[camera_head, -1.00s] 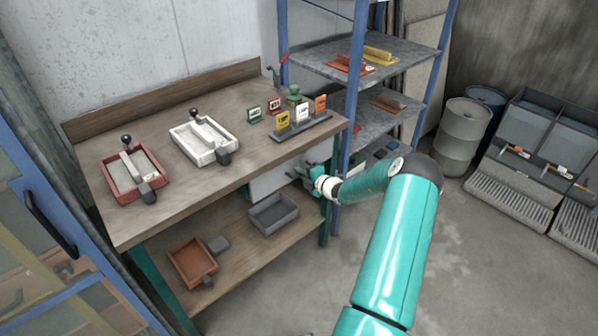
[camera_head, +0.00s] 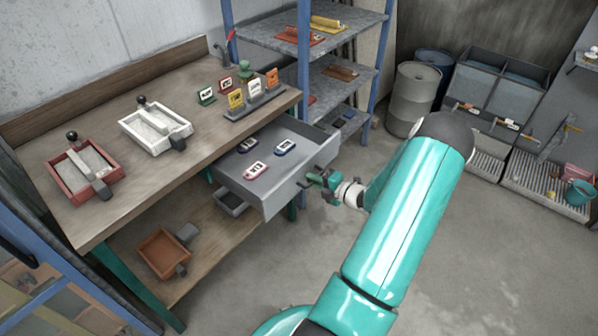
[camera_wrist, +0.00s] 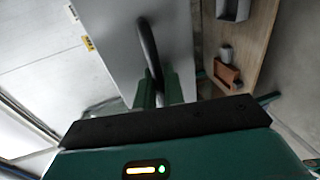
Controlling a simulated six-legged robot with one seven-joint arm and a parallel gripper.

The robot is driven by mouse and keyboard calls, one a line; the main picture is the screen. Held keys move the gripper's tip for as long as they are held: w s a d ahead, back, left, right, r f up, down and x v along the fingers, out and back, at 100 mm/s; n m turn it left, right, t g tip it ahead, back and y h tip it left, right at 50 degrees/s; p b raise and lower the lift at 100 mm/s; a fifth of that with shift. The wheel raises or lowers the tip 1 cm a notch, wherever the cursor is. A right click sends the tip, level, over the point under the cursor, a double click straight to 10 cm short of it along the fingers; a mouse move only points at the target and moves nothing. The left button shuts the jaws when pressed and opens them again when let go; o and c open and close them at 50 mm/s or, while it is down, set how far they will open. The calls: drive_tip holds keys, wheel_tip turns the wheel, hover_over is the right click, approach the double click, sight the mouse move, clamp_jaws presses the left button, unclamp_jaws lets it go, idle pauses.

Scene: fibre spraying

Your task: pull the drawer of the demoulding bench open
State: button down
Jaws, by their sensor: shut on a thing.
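The grey drawer (camera_head: 240,184) of the demoulding bench (camera_head: 150,190) stands well out from under the worktop in the head view. Several small tagged items (camera_head: 270,157) lie inside it, one of them pink-red and one dark blue. My gripper (camera_head: 318,180) is at the drawer's front face and shut on its handle. In the wrist view the dark curved handle (camera_wrist: 149,50) runs down between my green fingers (camera_wrist: 158,95), against the pale drawer front (camera_wrist: 110,35). The exact finger contact is partly hidden.
A red mould (camera_head: 82,170) and a white mould (camera_head: 155,127) sit on the worktop, with coloured tag cards behind. A terracotta tray (camera_head: 163,252) is on the lower shelf. A blue-framed rack (camera_head: 305,70) stands right of the bench. The floor (camera_head: 480,260) in front is clear.

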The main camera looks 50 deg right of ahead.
drive_tip(key=shift+f+v, duration=0.15)
drive_tip(key=shift+v, duration=0.65)
drive_tip(key=shift+f+v, duration=0.2)
drive_tip(key=shift+v, duration=0.6)
drive_tip(key=shift+s, duration=0.1)
drive_tip(key=c, duration=1.6)
unclamp_jaws()
drive_tip(key=v, duration=1.3)
drive_tip(key=shift+s+r, duration=0.1)
drive_tip(key=shift+s, duration=0.3)
